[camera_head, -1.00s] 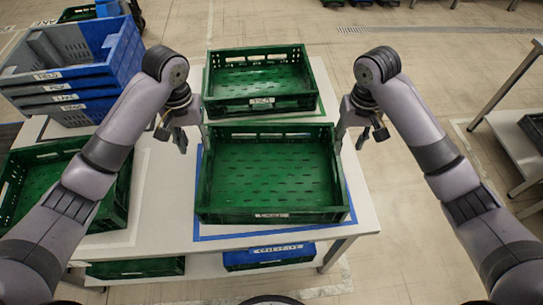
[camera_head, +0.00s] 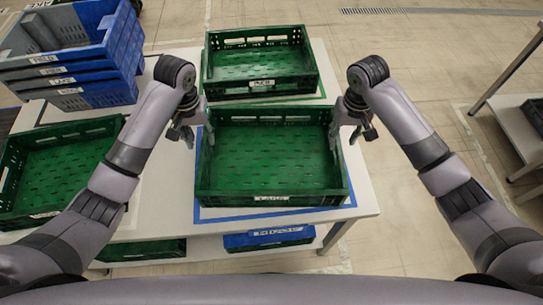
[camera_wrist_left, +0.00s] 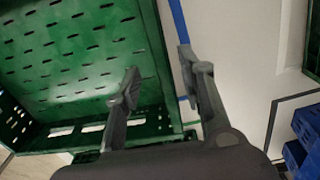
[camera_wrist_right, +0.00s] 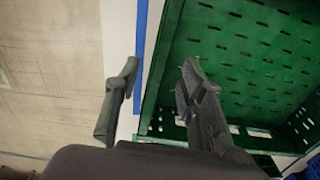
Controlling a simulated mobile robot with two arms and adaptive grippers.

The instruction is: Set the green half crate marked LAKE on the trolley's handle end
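The green crate (camera_head: 270,198) in the middle of the white table lies flat on a blue-outlined patch. Its front label is small and seems to read LAKE. It looks empty. My left gripper (camera_head: 197,130) is at its left wall; in the left wrist view the gripper (camera_wrist_left: 158,88) is open, one finger on the crate's inner side and one outside. My right gripper (camera_head: 348,128) is at its right wall; in the right wrist view the gripper (camera_wrist_right: 155,90) is open, its fingers apart around the wall. I cannot tell whether any finger touches. No trolley is clearly identifiable.
Another green crate (camera_head: 262,86) stands close behind. A third green crate (camera_head: 45,214) sits at left, near stacked blue-grey crates (camera_head: 70,82). A blue crate (camera_head: 268,240) and a green one (camera_head: 140,251) lie on a lower shelf. Open floor (camera_head: 430,90) is at right.

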